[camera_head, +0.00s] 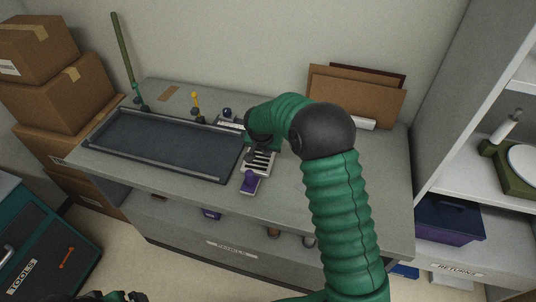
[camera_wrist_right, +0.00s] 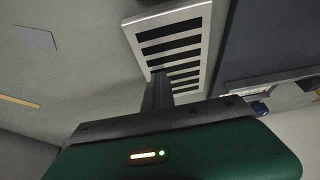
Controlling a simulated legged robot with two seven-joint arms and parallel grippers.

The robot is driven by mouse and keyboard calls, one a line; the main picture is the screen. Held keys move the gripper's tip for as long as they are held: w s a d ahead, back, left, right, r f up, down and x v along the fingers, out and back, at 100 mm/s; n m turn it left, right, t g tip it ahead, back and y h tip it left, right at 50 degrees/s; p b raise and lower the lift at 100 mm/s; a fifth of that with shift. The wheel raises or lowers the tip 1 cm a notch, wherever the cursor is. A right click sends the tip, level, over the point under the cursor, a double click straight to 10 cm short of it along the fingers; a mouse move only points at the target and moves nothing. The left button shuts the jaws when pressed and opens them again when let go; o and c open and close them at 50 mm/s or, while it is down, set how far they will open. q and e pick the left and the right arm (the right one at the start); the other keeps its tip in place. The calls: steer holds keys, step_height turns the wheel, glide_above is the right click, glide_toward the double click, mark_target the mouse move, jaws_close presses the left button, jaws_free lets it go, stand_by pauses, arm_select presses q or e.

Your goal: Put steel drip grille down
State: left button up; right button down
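The steel drip grille (camera_head: 263,158) is a light metal plate with dark slots, just right of the large dark tray on the counter. It shows large in the right wrist view (camera_wrist_right: 172,48). My right gripper (camera_head: 254,143) is at its edge, and in the wrist view its dark fingers (camera_wrist_right: 157,90) are shut on the near edge of the grille. I cannot tell whether the grille touches the counter. Dark and green parts at the bottom left of the head view may be my left gripper (camera_head: 125,297); its fingers are not clear.
The dark tray (camera_head: 124,152) fills the left of the grey counter (camera_head: 300,222). Brown boards (camera_head: 355,98) lean at the back wall.

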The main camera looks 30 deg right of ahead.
mark_target(266, 157)
steer(key=r, duration=0.1)
steer(key=w+r, duration=0.1)
steer(key=r, duration=0.1)
steer(key=shift+w+a+r, duration=0.15)
steer(key=shift+r, duration=0.15)
steer(key=r, duration=0.4)
steer(key=shift+s+r+p, duration=0.35)
steer(key=shift+s, duration=0.05)
steer(key=c, duration=2)
jaws_free()
steer(key=shift+w, duration=0.1)
steer(key=shift+c, duration=0.2)
steer(key=o, duration=0.7)
steer(key=shift+r, duration=0.1)
arm_select(q)
steer(key=shift+w+d, duration=0.1)
steer(key=shift+w, duration=0.5)
arm_select(e)
steer(key=o, duration=0.9)
